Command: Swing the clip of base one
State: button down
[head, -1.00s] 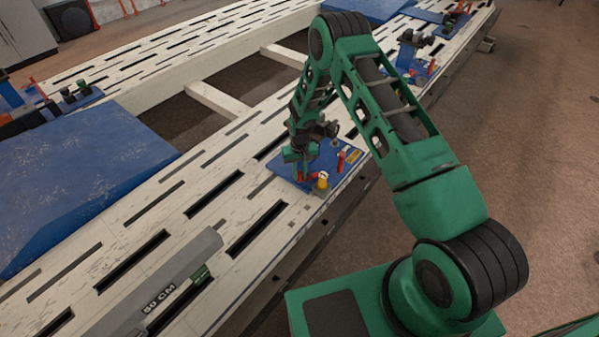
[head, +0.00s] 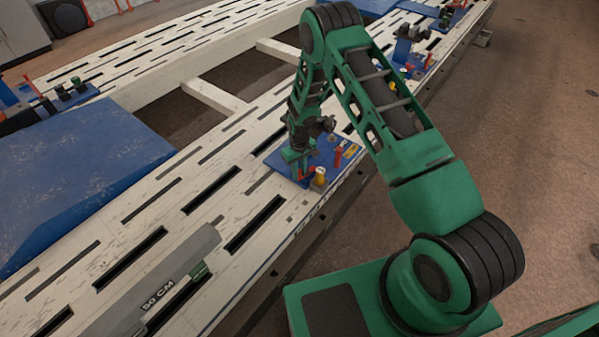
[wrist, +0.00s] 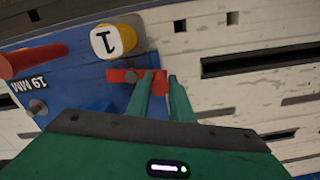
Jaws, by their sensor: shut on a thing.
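Base one is a blue plate (head: 272,157) on the white slotted bench. Near its front corner stands a yellow post (head: 320,177), whose pale cap shows a "1" in the wrist view (wrist: 115,40). The red clip (wrist: 122,76) lies close beside the post, with a dark round pin at its middle. My gripper (wrist: 162,76) is shut on the red clip's right end, with its green fingers on either side. In the head view my gripper (head: 303,178) is low over the plate, left of the yellow post, and partly hides the clip.
A red upright handle (head: 339,156) stands on the same plate, close to my gripper. The wrist view shows a "19 MM" label (wrist: 29,84). A grey "50 CM" bar (head: 165,285) lies on the bench at the front. Another blue fixture (head: 403,50) stands farther back.

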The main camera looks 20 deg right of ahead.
jog(key=c, duration=1.6)
grip_release()
jog(key=shift+o, duration=0.2)
notch_tip(320, 180, up, 11)
jog(key=shift+w+f, duration=0.1)
jog(key=shift+f, duration=0.05)
